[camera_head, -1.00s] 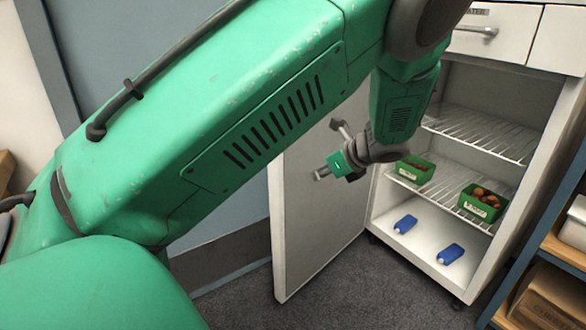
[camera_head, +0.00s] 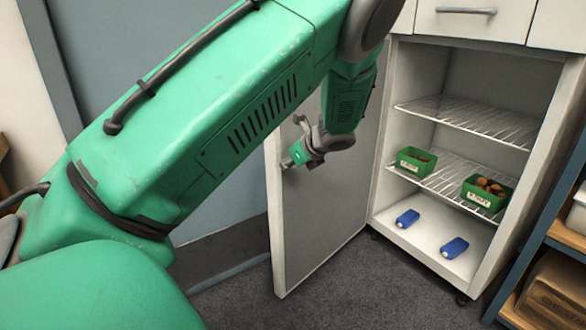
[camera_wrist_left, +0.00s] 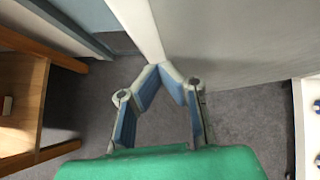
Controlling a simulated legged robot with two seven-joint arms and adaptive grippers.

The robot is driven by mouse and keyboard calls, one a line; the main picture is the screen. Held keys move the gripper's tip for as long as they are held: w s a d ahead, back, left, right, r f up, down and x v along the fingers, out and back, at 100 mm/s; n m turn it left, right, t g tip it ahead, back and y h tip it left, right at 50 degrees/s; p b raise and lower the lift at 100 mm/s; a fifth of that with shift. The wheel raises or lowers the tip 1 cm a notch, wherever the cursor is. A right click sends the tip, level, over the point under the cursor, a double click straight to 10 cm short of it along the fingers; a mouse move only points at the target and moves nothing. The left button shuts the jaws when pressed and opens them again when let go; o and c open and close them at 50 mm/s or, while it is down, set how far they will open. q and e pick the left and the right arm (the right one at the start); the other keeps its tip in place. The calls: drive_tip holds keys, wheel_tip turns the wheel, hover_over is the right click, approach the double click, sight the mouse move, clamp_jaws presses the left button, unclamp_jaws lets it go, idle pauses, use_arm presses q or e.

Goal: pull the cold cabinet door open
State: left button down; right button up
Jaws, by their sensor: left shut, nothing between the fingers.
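The white cold cabinet (camera_head: 403,130) stands at the right with its door (camera_head: 310,225) swung wide open to the left, showing the inner face. My left gripper (camera_head: 286,163) is in front of that inner face, near the door's free edge. In the left wrist view, the gripper's fingertips (camera_wrist_left: 164,70) meet with nothing between them. The door's pale edge (camera_wrist_left: 138,28) and grey face (camera_wrist_left: 230,40) lie just beyond the tips; I cannot tell whether they touch. The door's handle is not visible. My right gripper is not in view.
On the cabinet's wire shelf (camera_head: 440,178) stand two green boxes, one (camera_head: 415,160) at left and one with chestnuts (camera_head: 486,193). Two blue objects (camera_head: 407,218) (camera_head: 454,248) lie on its floor. A wooden shelf unit (camera_head: 565,232) is close on the right. Grey floor is clear before the cabinet.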

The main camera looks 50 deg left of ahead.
use_arm(q)
drive_tip(key=shift+a+f, duration=0.35)
drive_tip(key=shift+a, duration=0.45)
drive_tip(key=s+a+m+t+p, duration=0.1)
drive_tip(key=a+p, duration=0.4)
drive_tip(key=a, duration=1.1)
drive_tip(key=shift+s+d+r+p, duration=0.95)
drive_tip(key=shift+d+r+p, duration=2.15)
drive_tip(key=shift+d, duration=2.95)
drive_tip(key=s+d+f+n+h+p, duration=0.1)
drive_tip(key=s+d+f+n+h, duration=0.3)
drive_tip(key=d+f, duration=0.5)
drive_tip(key=s+d+f+n+h+p, duration=0.1)
drive_tip(key=s+d+f+n+h, duration=0.2)
drive_tip(key=s+d+f, duration=0.65)
drive_tip(key=s+d+n+h+p, duration=0.1)
drive_tip(key=s+d+n, duration=0.4)
drive_tip(key=d, duration=0.4)
drive_tip(key=s+d+r+n+h+p, duration=0.1)
drive_tip(key=s+d+n, duration=0.4)
drive_tip(key=s+d, duration=0.3)
drive_tip(key=shift+d+r+t+h, duration=0.2)
drive_tip(key=shift+d+t+h, duration=0.1)
drive_tip(key=shift+d, duration=0.5)
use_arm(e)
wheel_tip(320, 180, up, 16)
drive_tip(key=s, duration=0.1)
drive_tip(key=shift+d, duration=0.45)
